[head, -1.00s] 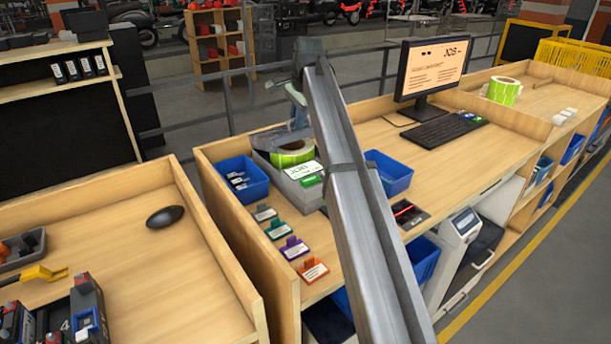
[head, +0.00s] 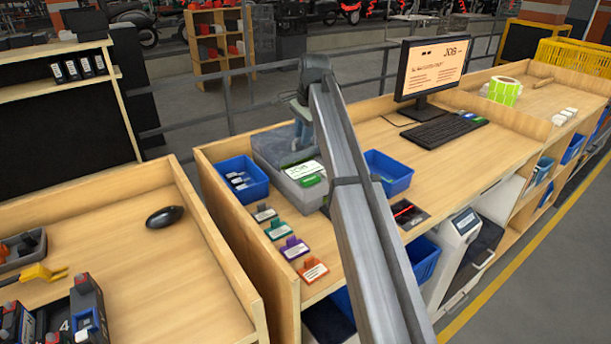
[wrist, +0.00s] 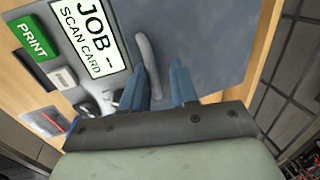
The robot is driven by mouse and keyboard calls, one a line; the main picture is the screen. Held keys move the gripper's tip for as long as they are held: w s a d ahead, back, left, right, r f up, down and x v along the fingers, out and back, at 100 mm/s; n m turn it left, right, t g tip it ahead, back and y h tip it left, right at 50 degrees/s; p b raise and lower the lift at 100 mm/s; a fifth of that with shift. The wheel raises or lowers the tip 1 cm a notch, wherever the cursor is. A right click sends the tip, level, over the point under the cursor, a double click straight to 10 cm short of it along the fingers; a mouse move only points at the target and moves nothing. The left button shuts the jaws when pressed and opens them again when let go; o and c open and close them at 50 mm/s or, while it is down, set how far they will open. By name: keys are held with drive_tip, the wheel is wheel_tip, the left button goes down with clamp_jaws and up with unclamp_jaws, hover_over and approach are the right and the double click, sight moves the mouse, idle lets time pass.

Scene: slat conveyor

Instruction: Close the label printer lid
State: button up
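The grey label printer (head: 296,187) stands on the bench, with a JOB scan card and a green PRINT label on its front. Its grey lid (head: 270,148) lies down over the roll space, and no green roll shows in it. I cannot tell whether the lid is fully latched. In the wrist view the flat lid (wrist: 215,40) carries a curved grey handle (wrist: 148,62). My gripper (wrist: 158,84) is over the lid with its blue fingers apart, close to the handle. Contact cannot be told. In the head view my gripper (head: 302,132) partly hides the lid.
Blue bins stand left (head: 242,178) and right (head: 388,172) of the printer. Several coloured cards lie in front, including an orange one (head: 312,270). A monitor (head: 432,70) and keyboard (head: 436,130) stand to the right. A wooden rim (head: 225,220) edges the bench.

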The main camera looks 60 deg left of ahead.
drive_tip(key=shift+r, duration=0.2)
drive_tip(key=shift+a+v, duration=0.25)
drive_tip(key=shift+v, duration=0.85)
drive_tip(key=shift+a+v, duration=0.25)
drive_tip(key=shift+v, duration=0.8)
drive_tip(key=shift+a+v, duration=0.3)
drive_tip(key=shift+v, duration=0.8)
drive_tip(key=shift+r, duration=0.2)
